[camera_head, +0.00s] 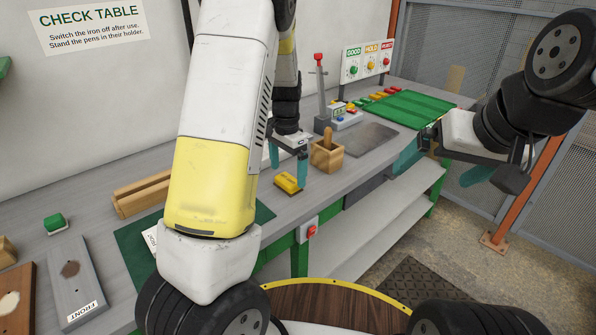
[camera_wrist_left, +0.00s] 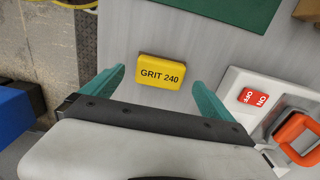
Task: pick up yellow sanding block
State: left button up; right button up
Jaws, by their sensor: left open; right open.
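The yellow sanding block (camera_head: 288,182) lies flat on the grey bench near its front edge in the head view. In the left wrist view the block (camera_wrist_left: 162,71) shows the print "GRIT 240". My left gripper (camera_head: 288,156) is above the block, with its teal fingers spread. In the left wrist view the fingers of my left gripper (camera_wrist_left: 160,82) stand one on each side of the block, apart from it, and nothing is between them but the view of the block. My right gripper (camera_head: 440,170) is open and empty, out in front of the bench at the right.
A wooden box (camera_head: 326,157) stands just right of the block. A green mat (camera_head: 134,240) and wooden rails (camera_head: 140,195) lie to the left.

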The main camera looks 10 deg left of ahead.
pick_arm(q)
notch_tip(320, 180, down, 2)
jog(key=shift+f, duration=0.1)
jog(key=c, duration=1.5)
jog(key=shift+r, duration=0.2)
jog(key=shift+r, duration=0.25)
notch_tip(320, 180, up, 3)
jog(key=shift+r, duration=0.1)
jog(key=s, duration=1)
jog(key=s+r, duration=0.1)
jog(key=s, duration=0.5)
jog(key=shift+a, duration=0.4)
